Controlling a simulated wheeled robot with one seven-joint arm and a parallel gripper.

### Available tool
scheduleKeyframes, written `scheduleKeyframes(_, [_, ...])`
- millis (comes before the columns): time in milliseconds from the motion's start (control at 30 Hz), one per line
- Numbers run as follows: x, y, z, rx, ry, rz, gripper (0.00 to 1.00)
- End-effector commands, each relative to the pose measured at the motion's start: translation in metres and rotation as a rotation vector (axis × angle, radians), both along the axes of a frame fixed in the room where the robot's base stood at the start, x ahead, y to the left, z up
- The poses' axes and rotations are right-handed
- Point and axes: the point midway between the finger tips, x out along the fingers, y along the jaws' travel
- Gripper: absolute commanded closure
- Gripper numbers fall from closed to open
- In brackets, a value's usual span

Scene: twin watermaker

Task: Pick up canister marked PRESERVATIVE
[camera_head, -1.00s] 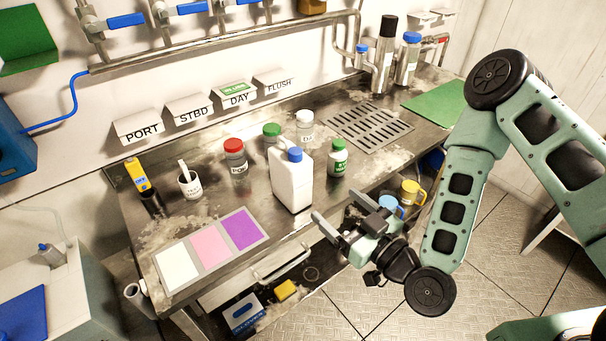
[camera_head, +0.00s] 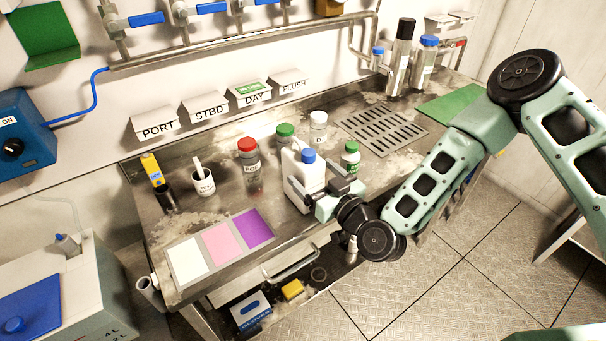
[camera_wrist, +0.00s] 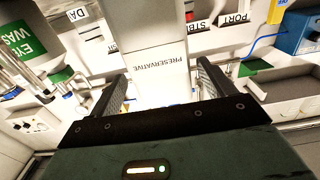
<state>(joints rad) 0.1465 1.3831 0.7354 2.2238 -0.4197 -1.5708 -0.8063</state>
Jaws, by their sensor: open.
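The canister marked PRESERVATIVE is a white jug (camera_head: 294,171) with a blue cap, standing upright near the bench's front edge. In the wrist view the white canister (camera_wrist: 150,42) fills the middle, its label upside down and readable. My gripper (camera_head: 319,189) is at the canister's front right side, low on its body. In the wrist view my gripper (camera_wrist: 160,84) is open, with one finger on each side of the canister. Whether the fingers touch it I cannot tell. The canister's lower part is partly hidden by my gripper.
A red-capped bottle (camera_head: 248,156), a green-capped bottle (camera_head: 350,158) and a white-capped bottle (camera_head: 318,127) stand close by. A colour card (camera_head: 222,243) lies at front left, beside a cup (camera_head: 202,181). A drain grate (camera_head: 383,129) lies behind right.

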Motion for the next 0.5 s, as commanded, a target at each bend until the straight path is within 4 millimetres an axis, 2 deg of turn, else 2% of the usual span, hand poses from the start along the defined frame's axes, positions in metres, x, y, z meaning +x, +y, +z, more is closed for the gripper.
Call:
scheduleKeyframes(300, [0.032, 0.025, -0.001, 0.001, -0.001, -0.001, 0.18])
scheduleKeyframes(500, [0.036, 0.028, -0.003, 0.000, 0.000, 0.001, 0.18])
